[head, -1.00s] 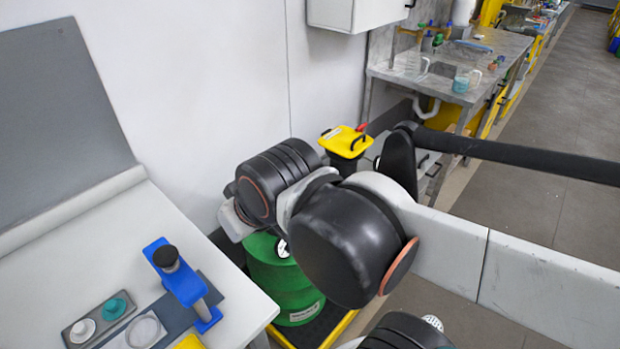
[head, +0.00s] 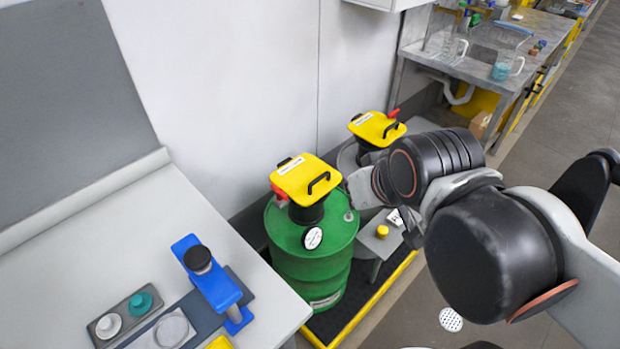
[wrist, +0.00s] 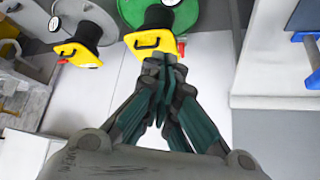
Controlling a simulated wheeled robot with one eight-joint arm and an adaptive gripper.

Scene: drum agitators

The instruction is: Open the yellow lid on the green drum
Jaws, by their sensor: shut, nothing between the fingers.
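The green drum (head: 300,262) stands on a dark platform beside the bench, with a gauge on its top. Its yellow lid (head: 297,174) lies flat on a black neck, closed, with a black handle (head: 318,183) at its right edge and a red part at its left. In the wrist view the lid (wrist: 143,44) and drum (wrist: 188,14) lie just beyond my gripper (wrist: 165,65). Its fingers are together and empty, overlapping the lid's edge in the picture; I cannot tell if they touch. In the head view my arm is right of the lid, its fingers not clearly visible.
A second drum with a similar yellow lid (head: 377,126) stands behind and to the right. A small grey stand with a yellow knob (head: 382,231) is right of the green drum. The bench (head: 120,245) with a blue device (head: 212,283) is at left. Open floor lies right.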

